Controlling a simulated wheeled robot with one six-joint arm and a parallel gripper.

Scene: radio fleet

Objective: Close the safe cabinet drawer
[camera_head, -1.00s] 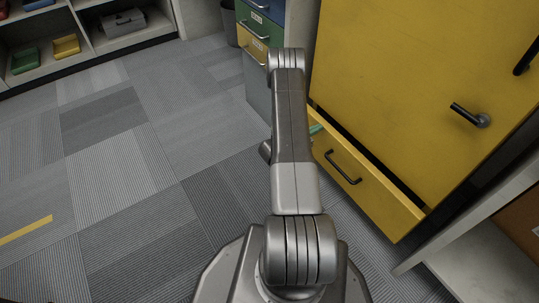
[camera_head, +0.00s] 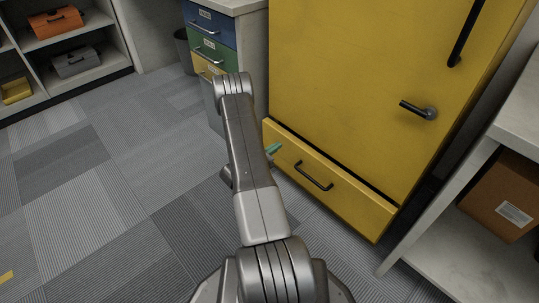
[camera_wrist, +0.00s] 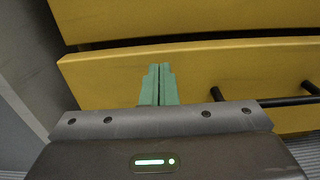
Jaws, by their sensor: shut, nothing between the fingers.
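The yellow safe cabinet (camera_head: 350,80) stands at the right of the head view. Its bottom drawer (camera_head: 345,202) has a black bar handle (camera_head: 314,176) and a narrow dark gap along its top edge. In the wrist view the drawer front (camera_wrist: 225,72) fills the middle, with the handle (camera_wrist: 290,101) at the right. My gripper (camera_wrist: 158,84) is shut and empty, its green fingertips in front of the drawer front, left of the handle. Whether they touch it I cannot tell. In the head view the fingertips (camera_head: 273,149) show beside the drawer's left part.
A grey cabinet with blue (camera_head: 209,25), green and yellow drawers stands behind my arm. A grey shelf with a cardboard box (camera_head: 500,197) is close at the right. Shelves with toolboxes (camera_head: 57,22) stand at the far left.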

